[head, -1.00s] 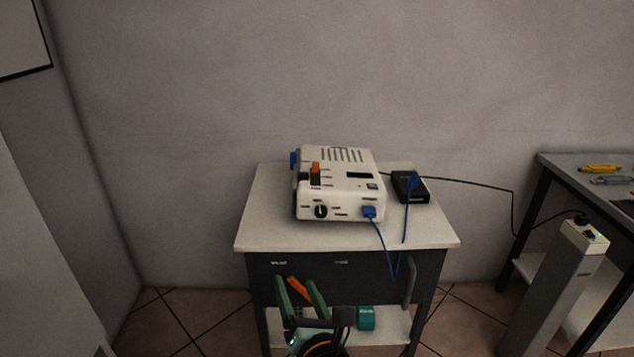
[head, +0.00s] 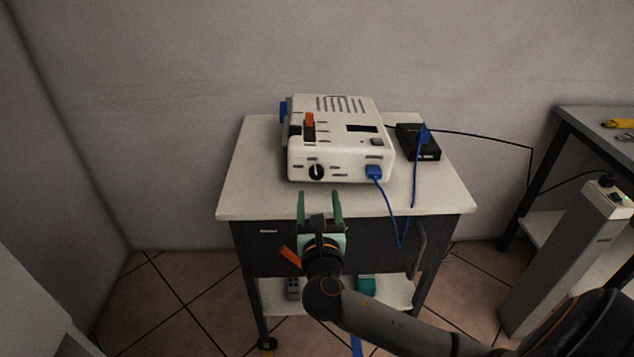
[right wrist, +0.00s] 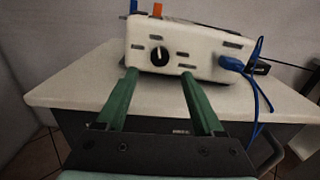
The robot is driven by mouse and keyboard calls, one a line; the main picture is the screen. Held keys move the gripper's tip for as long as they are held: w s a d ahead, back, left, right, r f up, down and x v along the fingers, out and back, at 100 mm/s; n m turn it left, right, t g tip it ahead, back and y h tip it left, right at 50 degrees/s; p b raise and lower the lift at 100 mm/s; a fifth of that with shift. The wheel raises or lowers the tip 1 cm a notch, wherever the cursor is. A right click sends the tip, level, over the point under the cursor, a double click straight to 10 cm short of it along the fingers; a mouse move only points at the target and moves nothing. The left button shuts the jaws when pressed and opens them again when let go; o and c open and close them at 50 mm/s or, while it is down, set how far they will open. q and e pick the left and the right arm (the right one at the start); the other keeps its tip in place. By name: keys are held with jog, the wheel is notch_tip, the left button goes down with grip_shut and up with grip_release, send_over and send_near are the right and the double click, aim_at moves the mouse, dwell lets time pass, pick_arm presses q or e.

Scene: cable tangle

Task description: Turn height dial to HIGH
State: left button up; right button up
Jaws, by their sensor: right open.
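The height dial (head: 317,172) is a round black knob with a white pointer line, on the front left of the white box (head: 345,135). Its pointer looks near upright; the small labels around it are unreadable. The dial also shows in the right wrist view (right wrist: 159,56), just beyond the fingertips and between them. My right gripper (head: 320,194) has green fingers, open and empty, in front of and a little below the dial, apart from it. In the right wrist view the open fingers (right wrist: 158,72) point at the box front. My left gripper is out of view.
The box stands on a cart with a pale top (head: 245,190). A blue plug (head: 374,171) with a hanging blue cable sits right of the dial. An orange switch (head: 309,120) is above it. A black adapter (head: 418,142) lies to the right.

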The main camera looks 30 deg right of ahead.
aim_at(317, 176)
jog(key=b+x, duration=0.1)
jog(key=x, duration=0.6)
grip_shut()
dwell(0.5)
